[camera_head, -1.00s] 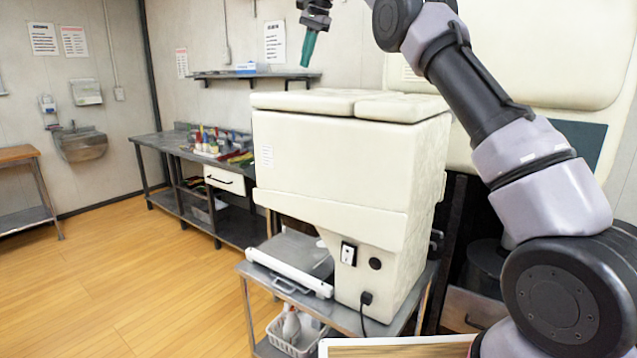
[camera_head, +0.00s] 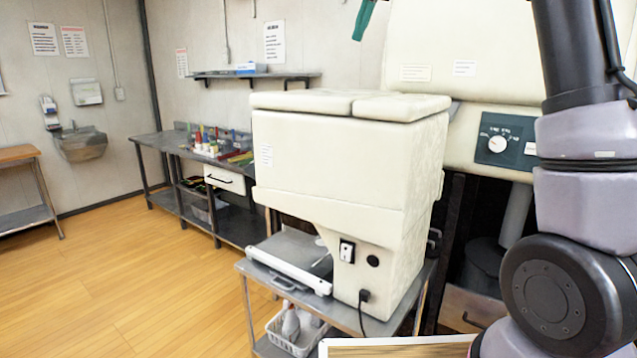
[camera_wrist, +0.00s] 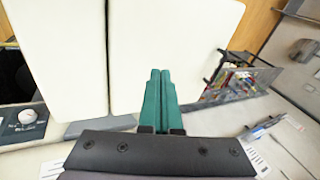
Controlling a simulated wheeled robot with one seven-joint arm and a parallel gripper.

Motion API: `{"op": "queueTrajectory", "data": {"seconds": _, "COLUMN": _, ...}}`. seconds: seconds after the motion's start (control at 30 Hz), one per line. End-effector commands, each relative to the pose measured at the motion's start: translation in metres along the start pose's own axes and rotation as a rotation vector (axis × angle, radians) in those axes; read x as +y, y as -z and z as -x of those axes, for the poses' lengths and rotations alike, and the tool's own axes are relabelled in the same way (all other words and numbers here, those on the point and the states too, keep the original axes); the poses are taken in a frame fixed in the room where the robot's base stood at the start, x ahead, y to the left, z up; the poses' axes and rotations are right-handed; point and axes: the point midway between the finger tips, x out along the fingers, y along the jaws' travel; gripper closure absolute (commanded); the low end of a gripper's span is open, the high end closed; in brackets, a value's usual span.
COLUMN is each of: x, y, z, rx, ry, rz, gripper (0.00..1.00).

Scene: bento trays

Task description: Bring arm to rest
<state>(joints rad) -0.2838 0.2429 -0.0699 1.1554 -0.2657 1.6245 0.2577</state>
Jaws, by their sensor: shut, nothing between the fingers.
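My gripper (camera_wrist: 160,76) shows in the wrist view as two green fingers pressed together, with nothing between them. The cream lid of the large machine (camera_wrist: 160,40) lies beyond the fingertips in that view. In the head view only the green fingertips (camera_head: 362,22) show at the top edge, above and to the right of the cream machine (camera_head: 335,155). The rest of the gripper is out of the head view. My arm stands nearly upright along the right side of the head view.
The cream machine stands on a metal cart (camera_head: 415,290). A larger cream unit with a dial panel (camera_head: 498,144) stands behind it. A metal worktable (camera_head: 150,139) with bottles and a wall shelf (camera_head: 300,75) are farther back. Wooden floor (camera_head: 130,290) is clear at left.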

Motion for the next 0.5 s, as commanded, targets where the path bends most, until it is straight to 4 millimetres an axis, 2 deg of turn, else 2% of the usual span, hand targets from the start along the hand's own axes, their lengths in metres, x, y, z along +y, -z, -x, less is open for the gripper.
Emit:
{"op": "queueTrajectory", "data": {"seconds": 0.03, "x": 0.024, "y": -0.009, "z": 0.017, "rx": 0.018, "ry": 0.01, "rz": 0.012, "gripper": 1.0}}
{"op": "queueTrajectory", "data": {"seconds": 0.2, "x": 0.094, "y": -0.045, "z": 0.041, "rx": 0.073, "ry": 0.034, "rz": 0.065, "gripper": 1.0}}
{"op": "queueTrajectory", "data": {"seconds": 0.37, "x": 0.163, "y": -0.092, "z": 0.046, "rx": 0.13, "ry": 0.048, "rz": 0.114, "gripper": 1.0}}
{"op": "queueTrajectory", "data": {"seconds": 0.5, "x": 0.224, "y": -0.138, "z": 0.036, "rx": 0.187, "ry": 0.051, "rz": 0.156, "gripper": 1.0}}
